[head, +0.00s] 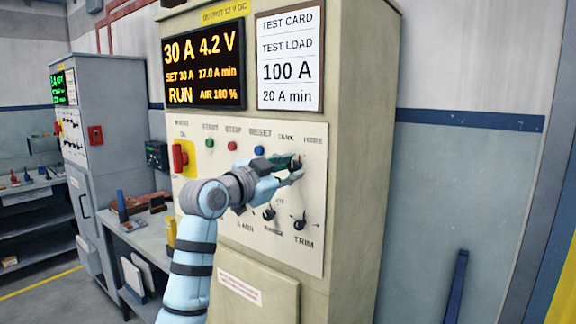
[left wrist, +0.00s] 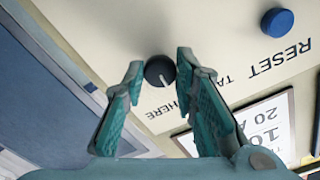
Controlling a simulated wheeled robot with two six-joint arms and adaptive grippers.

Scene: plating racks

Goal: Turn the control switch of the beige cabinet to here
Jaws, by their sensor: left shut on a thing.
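The beige cabinet (head: 350,150) stands in front of me with a pale control panel (head: 222,175). My left gripper (head: 292,172) reaches the upper right of the panel, below the TANK and HERE labels. In the left wrist view the black control switch (left wrist: 158,68) is a round knob with a white pointer line. My left gripper (left wrist: 160,78) has its two teal fingers on either side of it, shut on it. The pointer aims down and slightly right in that view, toward the HERE lettering (left wrist: 183,100), which a finger partly covers. My right gripper is not in view.
A red switch (head: 180,157) and green, red and blue buttons (head: 259,150) sit left of the switch. Two small black knobs (head: 269,213) (head: 299,224) are below. A grey cabinet (head: 110,115) and a workbench (head: 145,240) stand to the left.

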